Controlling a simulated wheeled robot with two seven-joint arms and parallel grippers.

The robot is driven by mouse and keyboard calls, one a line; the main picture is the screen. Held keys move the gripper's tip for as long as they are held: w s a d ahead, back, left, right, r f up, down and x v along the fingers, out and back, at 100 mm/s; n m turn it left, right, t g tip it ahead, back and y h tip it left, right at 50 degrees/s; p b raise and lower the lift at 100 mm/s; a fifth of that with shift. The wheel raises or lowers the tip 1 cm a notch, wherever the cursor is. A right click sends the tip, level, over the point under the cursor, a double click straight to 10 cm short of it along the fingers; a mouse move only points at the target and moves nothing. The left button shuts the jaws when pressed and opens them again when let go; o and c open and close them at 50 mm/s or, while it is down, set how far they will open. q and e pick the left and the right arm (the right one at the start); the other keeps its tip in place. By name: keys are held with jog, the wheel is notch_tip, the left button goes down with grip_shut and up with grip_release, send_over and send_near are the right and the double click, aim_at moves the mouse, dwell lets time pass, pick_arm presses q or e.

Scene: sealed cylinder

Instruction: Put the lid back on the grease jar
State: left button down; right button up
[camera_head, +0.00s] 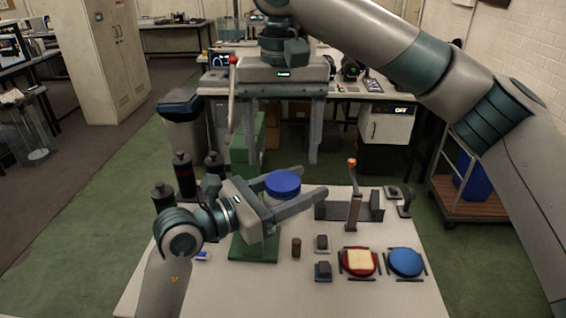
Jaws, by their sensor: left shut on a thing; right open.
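My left gripper (303,185) reaches in from the left above the table. I cannot tell whether the blue top is a lid seated on the jar. A flat blue disc (406,262) lies at the front right of the table between black bars. Left of it a red disc with a pale yellow top (358,262) lies between similar bars. My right gripper (283,140) is open and empty, high above and behind the jar, fingers pointing down.
The white table (395,295) holds a green block (254,248) under my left gripper, a small brown cylinder (296,248), small dark blocks (322,242) and an orange-tipped upright post (353,195). Dark bottles (184,175) stand at the left. The front right strip is bare.

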notch_tip(320, 180, up, 7)
dwell(0.3)
dwell(0.8)
